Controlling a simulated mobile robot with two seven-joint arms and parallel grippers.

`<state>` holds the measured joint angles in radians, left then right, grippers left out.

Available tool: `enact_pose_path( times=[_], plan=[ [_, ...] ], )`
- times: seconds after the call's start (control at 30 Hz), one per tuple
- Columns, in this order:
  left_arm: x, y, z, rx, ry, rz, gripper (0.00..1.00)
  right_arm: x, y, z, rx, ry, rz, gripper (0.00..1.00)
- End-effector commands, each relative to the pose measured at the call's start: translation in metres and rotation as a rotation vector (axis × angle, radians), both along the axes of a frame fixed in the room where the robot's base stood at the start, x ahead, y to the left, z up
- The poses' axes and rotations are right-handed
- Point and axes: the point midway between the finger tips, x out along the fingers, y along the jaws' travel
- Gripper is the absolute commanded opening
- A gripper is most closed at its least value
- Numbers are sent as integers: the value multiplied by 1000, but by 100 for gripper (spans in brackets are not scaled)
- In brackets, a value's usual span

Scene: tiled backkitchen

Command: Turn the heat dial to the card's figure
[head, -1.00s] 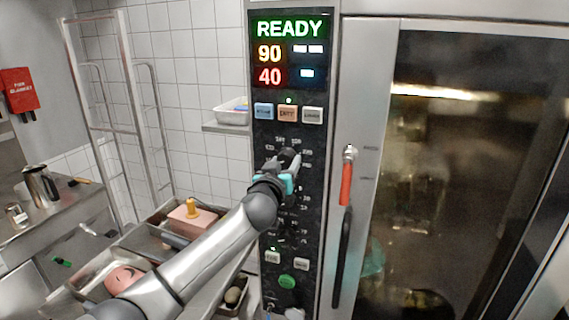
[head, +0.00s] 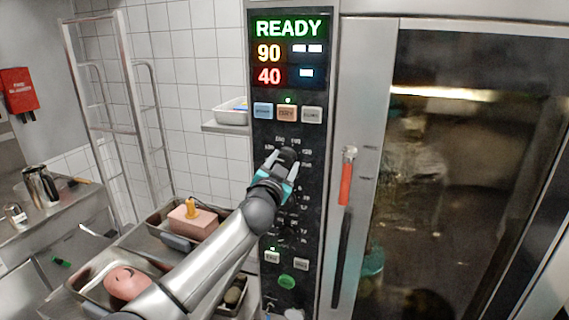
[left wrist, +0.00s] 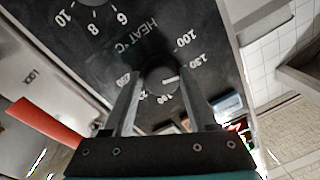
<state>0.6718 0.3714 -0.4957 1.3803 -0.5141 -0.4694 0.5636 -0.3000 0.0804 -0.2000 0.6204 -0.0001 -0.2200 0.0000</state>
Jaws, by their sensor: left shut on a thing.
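The heat dial (head: 290,154) is a dark round knob on the oven's black control panel, below a row of three buttons. In the left wrist view the dial (left wrist: 162,78) has a pale pointer line, with "HEAT °C" and figures such as 100 and 130 printed around it. My left gripper (head: 284,162) is shut on the dial, one finger on each side of it, as the left wrist view also shows (left wrist: 162,95). The fingers cover part of the scale. The display (head: 290,48) reads READY, 90 and 40. I cannot make out a card. My right gripper is out of view.
The oven's glass door (head: 450,180) and its red-and-black handle (head: 346,180) are right of the panel. Metal trays (head: 90,283) with pink items stand at lower left. A wall shelf (head: 226,127) holds a container left of the panel.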

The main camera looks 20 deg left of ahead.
Motion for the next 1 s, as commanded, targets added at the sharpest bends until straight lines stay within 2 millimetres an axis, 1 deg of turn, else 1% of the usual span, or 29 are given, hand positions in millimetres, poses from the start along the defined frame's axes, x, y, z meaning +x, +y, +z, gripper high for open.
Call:
enact_pose_path(
  times=[0.03,0.57,1.0],
  plan=[
    [0,4,1,45,-1,9,2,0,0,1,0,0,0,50],
    [1,6,3,552,-19,9,2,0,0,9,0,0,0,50],
    [1,6,5,969,-36,8,2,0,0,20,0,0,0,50]
  ],
)
